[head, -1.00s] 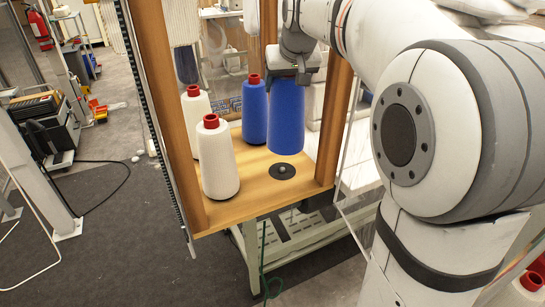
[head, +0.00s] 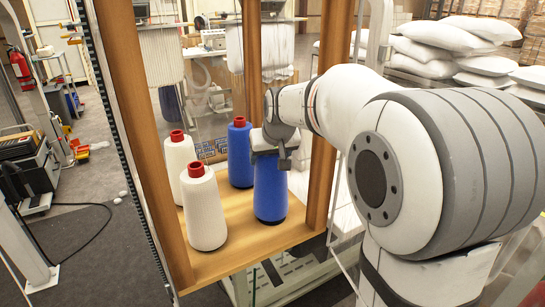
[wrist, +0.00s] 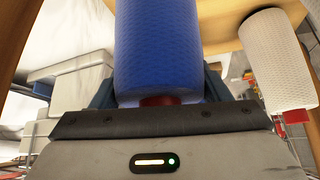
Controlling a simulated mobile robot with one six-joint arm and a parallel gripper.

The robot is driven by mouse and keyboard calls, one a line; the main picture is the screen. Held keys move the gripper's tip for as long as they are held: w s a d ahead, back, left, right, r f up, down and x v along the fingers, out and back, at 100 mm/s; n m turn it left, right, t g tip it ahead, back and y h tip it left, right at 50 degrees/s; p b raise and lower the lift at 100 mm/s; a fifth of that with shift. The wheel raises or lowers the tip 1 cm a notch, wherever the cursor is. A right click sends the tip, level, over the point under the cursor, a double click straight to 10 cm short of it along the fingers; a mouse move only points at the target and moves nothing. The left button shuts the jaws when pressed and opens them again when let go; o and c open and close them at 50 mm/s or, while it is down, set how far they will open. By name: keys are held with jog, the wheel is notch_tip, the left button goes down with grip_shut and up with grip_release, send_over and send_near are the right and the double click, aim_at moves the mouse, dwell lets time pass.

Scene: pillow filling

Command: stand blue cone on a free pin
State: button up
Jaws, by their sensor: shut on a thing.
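My gripper (head: 274,156) is shut on the top of a blue cone (head: 270,190), which is upright over the front right corner of the wooden board (head: 232,243). The cone's base covers the pin there, with a thin dark edge showing under it. It looks at or very near board level; I cannot tell whether it rests fully. In the wrist view the held blue cone (wrist: 158,45) shows its red tip (wrist: 160,100) between the jaws. Another blue cone (head: 240,157) stands behind it on the board.
Two white cones with red tips, one at the front (head: 203,212) and one behind it (head: 179,160), stand on the board's left side. Wooden posts, left (head: 140,130) and right (head: 322,165), frame the board. White pillows (head: 450,45) are stacked at the back right.

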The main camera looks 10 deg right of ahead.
jog(key=shift+f, duration=0.1)
jog(key=o, duration=1.9)
jog(key=shift+f, duration=0.1)
jog(key=v, duration=1.2)
jog(key=s+f+g, duration=0.1)
jog(key=s+f, duration=0.5)
jog(key=s, duration=0.1)
jog(key=s+f+g, duration=0.1)
jog(key=s+f, duration=0.5)
jog(key=s, duration=0.2)
jog(key=s+d+f+g, duration=0.1)
jog(key=s+f+g, duration=0.1)
jog(key=s+f, duration=0.5)
jog(key=shift+s+d+m, duration=0.1)
jog(key=shift+s+m, duration=0.2)
jog(key=shift+s, duration=0.2)
